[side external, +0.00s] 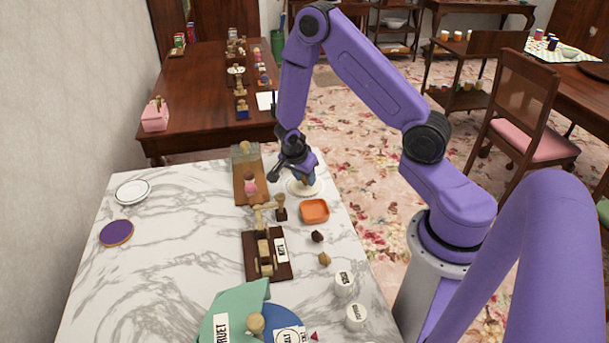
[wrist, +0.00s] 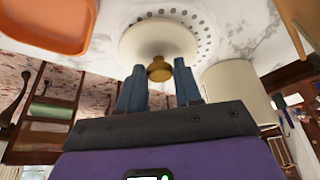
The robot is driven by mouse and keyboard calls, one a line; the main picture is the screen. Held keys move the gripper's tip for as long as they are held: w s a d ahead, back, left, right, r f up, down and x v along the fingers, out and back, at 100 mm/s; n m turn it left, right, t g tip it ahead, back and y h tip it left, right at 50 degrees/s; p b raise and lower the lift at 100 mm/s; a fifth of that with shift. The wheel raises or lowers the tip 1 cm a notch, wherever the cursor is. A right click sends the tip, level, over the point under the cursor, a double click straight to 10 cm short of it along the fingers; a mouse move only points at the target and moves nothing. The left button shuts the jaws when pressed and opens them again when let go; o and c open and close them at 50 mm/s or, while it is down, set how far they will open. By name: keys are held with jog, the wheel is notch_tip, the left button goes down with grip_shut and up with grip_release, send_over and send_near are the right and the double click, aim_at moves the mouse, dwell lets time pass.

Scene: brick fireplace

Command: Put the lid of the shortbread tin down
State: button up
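The pale cream lid (wrist: 158,38), a round disc with a brass-coloured knob (wrist: 159,70), is in front of my gripper (wrist: 159,80) in the wrist view. The fingers are close on both sides of the knob and appear shut on it. In the side view my gripper (side external: 306,177) points down over the pale lid (side external: 304,188) near the marble table's far right edge. I cannot tell whether the lid touches the table. A cream cylinder (wrist: 237,85), possibly the tin, stands beside my gripper in the wrist view; I cannot make it out in the side view.
An orange tray (side external: 314,211) is close to the lid, also in the wrist view (wrist: 45,25). A wooden board (side external: 248,188) and a small brown object (side external: 281,212) lie to the left. The marble around the purple disc (side external: 117,233) and white plate (side external: 132,192) is mostly clear.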

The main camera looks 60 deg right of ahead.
jog(key=shift+o, duration=1.2)
jog(key=shift+r, duration=0.15)
jog(key=s+a+r+n, duration=0.3)
jog(key=a+r+n, duration=0.55)
jog(key=r, duration=0.65)
jog(key=s+a+r+n+y, duration=0.2)
jog(key=s+a+n, duration=0.3)
jog(key=s+n, duration=0.6)
jog(key=s+a+r+n+y, duration=0.2)
jog(key=s+a+r+n, duration=0.2)
jog(key=s+n, duration=0.7)
jog(key=shift+a+r+y, duration=0.4)
jog(key=shift+a, duration=0.45)
